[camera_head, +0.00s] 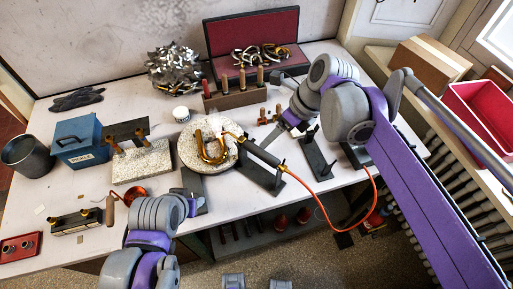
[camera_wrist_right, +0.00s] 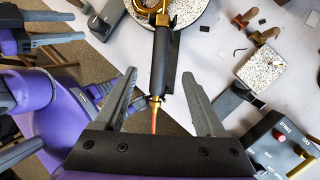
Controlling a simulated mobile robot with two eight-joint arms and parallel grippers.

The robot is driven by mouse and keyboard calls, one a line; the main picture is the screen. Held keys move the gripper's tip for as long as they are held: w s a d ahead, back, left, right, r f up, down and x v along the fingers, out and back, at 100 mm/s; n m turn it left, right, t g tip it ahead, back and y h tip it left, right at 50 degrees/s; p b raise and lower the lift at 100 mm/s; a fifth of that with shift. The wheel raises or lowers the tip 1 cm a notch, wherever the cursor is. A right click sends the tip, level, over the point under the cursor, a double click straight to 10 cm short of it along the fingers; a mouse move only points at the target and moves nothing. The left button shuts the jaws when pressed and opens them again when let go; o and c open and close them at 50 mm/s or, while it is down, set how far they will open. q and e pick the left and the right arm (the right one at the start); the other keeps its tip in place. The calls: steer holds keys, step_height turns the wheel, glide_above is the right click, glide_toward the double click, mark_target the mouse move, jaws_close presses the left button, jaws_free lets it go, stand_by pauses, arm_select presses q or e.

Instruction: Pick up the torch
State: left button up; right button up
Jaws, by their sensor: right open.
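The torch (camera_head: 262,154) has a black handle and a brass neck that points up-left towards the round pale board. It rests on a dark stand (camera_head: 258,174), with an orange hose at its rear end. My right gripper (camera_head: 281,129) is open and empty, just behind and to the right of the handle in the head view. In the right wrist view the torch (camera_wrist_right: 163,62) appears between the two spread fingers of the right gripper (camera_wrist_right: 160,78), beyond their tips and not gripped. My left arm is at lower left in the head view; its fingers are unclear there.
The round board (camera_head: 190,160) carries a curved brass tube (camera_head: 211,150) near the nozzle. The orange hose (camera_head: 325,210) loops past the table's front edge. A rack of handled tools (camera_head: 235,99) stands behind. Dark stands (camera_head: 316,158) are to the right, and a granite-like block (camera_head: 140,170) is to the left.

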mark_target(261, 150)
steer(key=x, duration=0.4)
steer(key=shift+a+f, duration=0.1)
steer(key=shift+f, duration=0.2)
steer(key=x, duration=0.6)
steer(key=shift+w, duration=0.1)
steer(key=shift+f+b, duration=0.25)
steer(key=shift+b, duration=0.05)
steer(key=shift+c, duration=0.2)
jaws_close()
stand_by(0.4)
